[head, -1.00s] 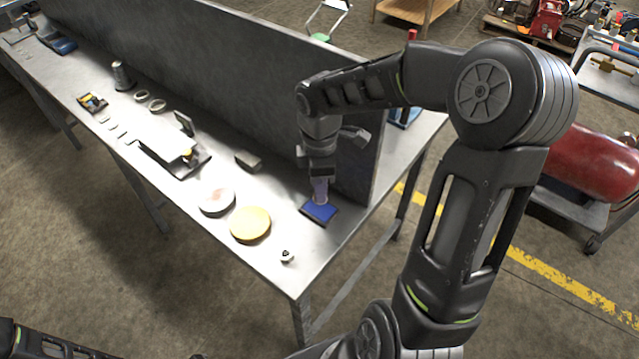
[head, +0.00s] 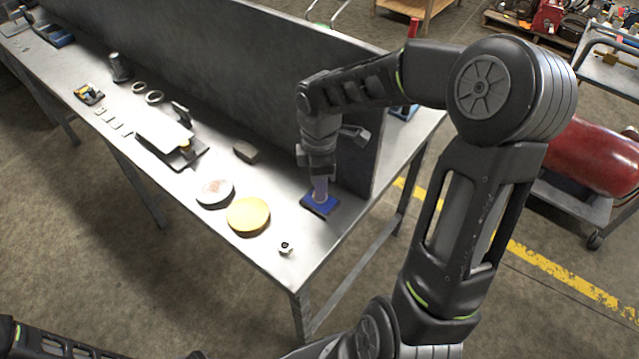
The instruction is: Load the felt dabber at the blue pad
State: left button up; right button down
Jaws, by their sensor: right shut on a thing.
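The blue pad (head: 326,209) lies in a dark tray near the right end of the metal bench. My right gripper (head: 319,176) points down right above it. It is shut on the felt dabber (head: 320,188), a pale, purplish upright piece whose lower end is at the pad. I cannot tell for sure whether the dabber touches the pad. Of my left arm, only a part shows at the bottom left; its gripper is out of view.
A yellow disc (head: 248,216) and a whitish disc (head: 215,193) lie left of the pad. A small block (head: 246,152) lies behind them, and a small round piece (head: 286,248) near the front edge. A tall grey panel (head: 240,75) runs along the bench's back.

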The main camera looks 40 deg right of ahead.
jog(key=shift+f+b, duration=0.35)
jog(key=shift+f, duration=0.15)
dwell(0.4)
dwell(1.2)
notch_tip(320, 180, up, 7)
jog(key=p, duration=0.6)
dwell(1.0)
jog(key=shift+w+a, duration=0.1)
jog(key=w+a+r+m, duration=0.2)
jog(key=w+a+m, duration=0.8)
jog(key=a+m, duration=0.2)
jog(key=shift+r, duration=0.15)
